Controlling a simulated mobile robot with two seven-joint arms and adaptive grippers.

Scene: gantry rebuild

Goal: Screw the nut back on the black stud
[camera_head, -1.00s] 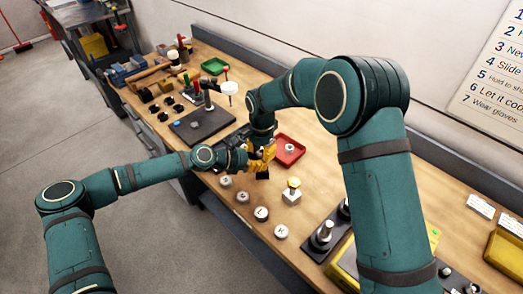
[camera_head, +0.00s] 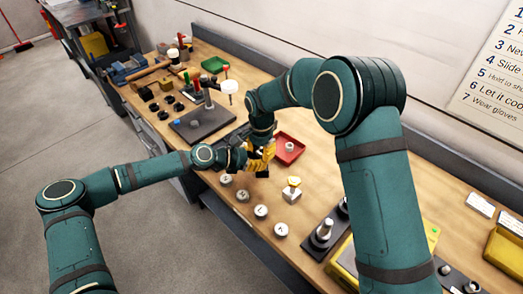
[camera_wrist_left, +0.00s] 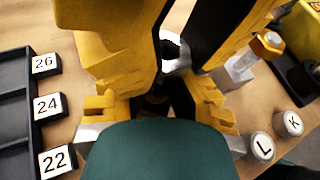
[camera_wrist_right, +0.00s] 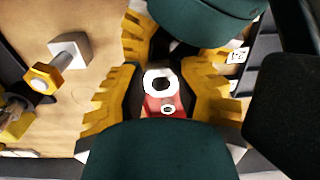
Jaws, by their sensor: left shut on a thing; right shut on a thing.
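My left gripper (camera_head: 244,158) and my right gripper (camera_head: 266,153) meet close together above the bench, their yellow fingers overlapping in the head view. The right gripper (camera_wrist_right: 162,88) is shut on a pale metal nut (camera_wrist_right: 158,76), whose dark hole faces the right wrist camera. The nut also shows between the fingers in the left wrist view (camera_wrist_left: 175,50). The left gripper (camera_wrist_left: 160,75) is shut on a dark piece (camera_wrist_left: 154,106), apparently the black stud, mostly hidden by the fingers. Whether stud and nut touch or are threaded cannot be told.
A red tray (camera_head: 299,153) with a small pale ring lies just right of the grippers. A dark plate (camera_head: 187,131) with a post lies left.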

